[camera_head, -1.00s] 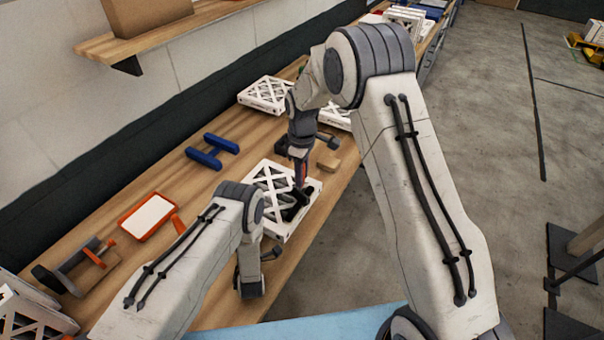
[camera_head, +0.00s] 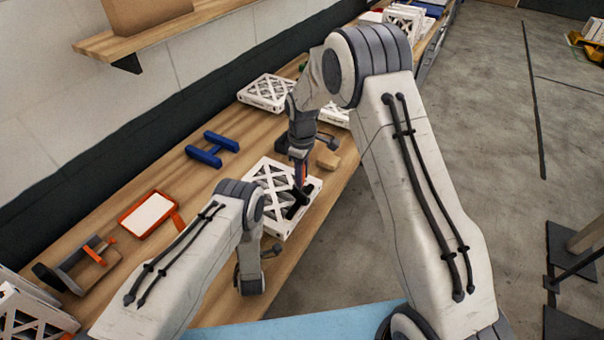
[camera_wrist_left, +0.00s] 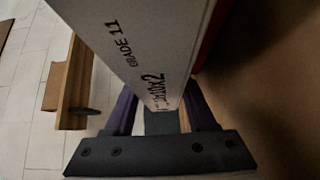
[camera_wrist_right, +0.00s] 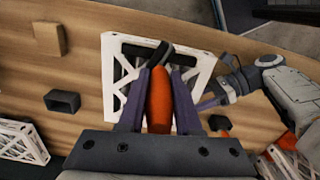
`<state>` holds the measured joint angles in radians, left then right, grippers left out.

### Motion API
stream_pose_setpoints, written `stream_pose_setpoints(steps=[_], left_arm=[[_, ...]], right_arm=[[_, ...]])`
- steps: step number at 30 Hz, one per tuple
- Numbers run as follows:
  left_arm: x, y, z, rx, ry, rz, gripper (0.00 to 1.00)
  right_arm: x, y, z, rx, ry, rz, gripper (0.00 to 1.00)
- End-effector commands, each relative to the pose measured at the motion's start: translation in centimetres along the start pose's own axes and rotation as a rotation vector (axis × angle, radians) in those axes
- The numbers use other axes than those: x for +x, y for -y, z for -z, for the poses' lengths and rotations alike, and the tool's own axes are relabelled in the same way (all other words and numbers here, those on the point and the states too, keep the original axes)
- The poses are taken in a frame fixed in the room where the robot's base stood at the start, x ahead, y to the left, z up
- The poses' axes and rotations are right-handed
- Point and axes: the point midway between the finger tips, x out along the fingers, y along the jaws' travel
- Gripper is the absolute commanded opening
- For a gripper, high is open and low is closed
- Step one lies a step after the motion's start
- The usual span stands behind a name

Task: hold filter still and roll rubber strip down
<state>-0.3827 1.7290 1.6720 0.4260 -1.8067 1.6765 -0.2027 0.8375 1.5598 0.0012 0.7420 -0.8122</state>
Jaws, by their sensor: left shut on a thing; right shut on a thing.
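The white lattice-faced filter (camera_head: 261,186) lies flat on the wooden bench between my arms. My left gripper (camera_head: 272,252) is shut on its near side edge; in the left wrist view the filter's printed side (camera_wrist_left: 150,50) runs between the fingers. My right gripper (camera_wrist_right: 158,95) is shut on the orange handle of a roller tool (camera_wrist_right: 158,100), above the filter. The tool's black head (camera_wrist_right: 155,52) is over the filter's face; I cannot tell how firmly it touches. A dark strip (camera_head: 294,212) shows along the filter's right part, partly hidden by the tool.
A blue H-shaped tool (camera_head: 212,148) and an orange-rimmed tray (camera_head: 149,216) lie left of the filter. A tan block (camera_head: 328,158) is behind it. Other white filters (camera_head: 266,92) stand farther along the bench. The bench's right edge is close to the filter, with floor beyond.

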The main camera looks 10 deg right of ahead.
Motion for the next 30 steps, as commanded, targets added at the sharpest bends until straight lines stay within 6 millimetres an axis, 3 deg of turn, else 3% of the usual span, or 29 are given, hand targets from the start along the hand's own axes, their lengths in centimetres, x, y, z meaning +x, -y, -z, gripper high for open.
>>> stream_pose_setpoints(steps=[13,30], left_arm=[[-0.1,0.1,0.0,-0.001,0.002,0.0,0.0],[-0.1,0.1,0.0,0.001,0.0,0.001,0.0]], right_arm=[[0.1,0.1,-0.1,0.0,0.002,0.002,0.0],[-4.6,0.0,0.0,0.0,-0.001,-0.001,0.0]])
